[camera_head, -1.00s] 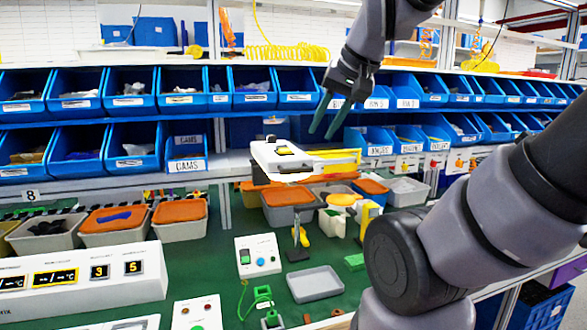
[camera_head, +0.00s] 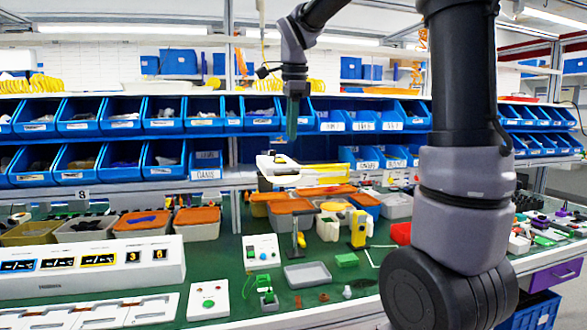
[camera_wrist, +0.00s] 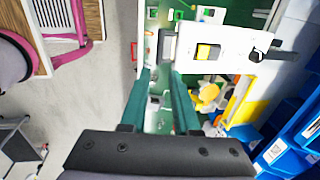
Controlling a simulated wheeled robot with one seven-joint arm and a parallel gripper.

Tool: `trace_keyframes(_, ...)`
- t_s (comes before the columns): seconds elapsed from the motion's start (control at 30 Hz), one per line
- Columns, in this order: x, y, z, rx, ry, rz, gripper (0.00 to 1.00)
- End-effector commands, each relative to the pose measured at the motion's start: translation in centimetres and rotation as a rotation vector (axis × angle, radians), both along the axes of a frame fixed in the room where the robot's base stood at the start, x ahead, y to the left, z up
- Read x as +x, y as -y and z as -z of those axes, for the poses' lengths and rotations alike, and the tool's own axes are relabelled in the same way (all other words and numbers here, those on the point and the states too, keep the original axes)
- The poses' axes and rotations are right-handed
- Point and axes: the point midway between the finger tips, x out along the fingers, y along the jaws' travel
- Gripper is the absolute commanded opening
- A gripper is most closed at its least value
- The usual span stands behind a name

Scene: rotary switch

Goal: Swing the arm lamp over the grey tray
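The arm lamp has a flat white head (camera_head: 276,170) with a yellow patch and a yellow arm (camera_head: 325,172). It stands out above the back of the bench. The grey tray (camera_head: 307,274) lies on the green bench top, in front of and below the lamp head. My gripper (camera_head: 291,136) points down and appears just above the lamp head in the head view. In the wrist view its green fingers (camera_wrist: 160,75) are apart with nothing between them. There the lamp head (camera_wrist: 228,40), with a yellow switch and a black knob, lies right of the fingertips.
A white box with buttons (camera_head: 262,254) stands left of the tray, and a green block (camera_head: 346,260) lies right of it. Blue bins (camera_head: 185,112) fill the shelves behind. The wrist view shows pink-framed furniture (camera_wrist: 90,20) at left.

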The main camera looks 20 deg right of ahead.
Motion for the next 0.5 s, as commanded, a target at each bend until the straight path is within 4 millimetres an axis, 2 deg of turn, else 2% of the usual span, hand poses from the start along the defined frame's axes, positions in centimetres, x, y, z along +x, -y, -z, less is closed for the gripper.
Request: trace_keyframes(0.5, 1.5, 0.0, 8.5, 0.001, -0.004, -0.001, 0.3)
